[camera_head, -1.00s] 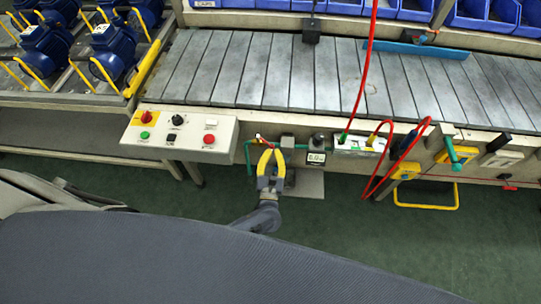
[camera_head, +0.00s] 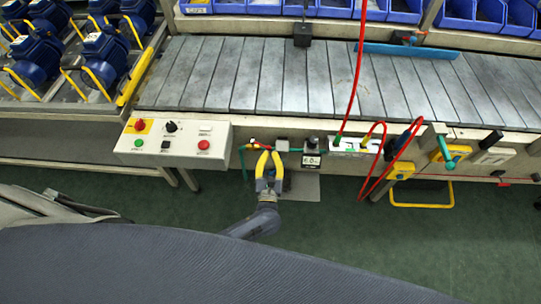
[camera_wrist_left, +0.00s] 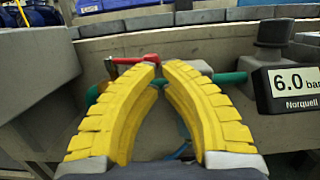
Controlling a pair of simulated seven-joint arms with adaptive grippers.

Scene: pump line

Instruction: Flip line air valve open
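The line air valve shows a red lever (camera_head: 254,145) on a green air pipe at the bench's front edge. The green pipe (camera_wrist_left: 228,78) runs behind the fingers. My left gripper (camera_head: 269,154) has yellow fingers pointing at the valve; in the left wrist view its fingertips (camera_wrist_left: 160,68) stand a small gap apart with nothing seen held between them. I cannot tell whether a finger touches the lever. My right gripper is not in view.
A regulator reading 6.0 bar (camera_head: 311,160) stands close to the right of the gripper. A control box (camera_head: 175,142) with buttons is at left. Red hoses (camera_head: 402,142) hang at right.

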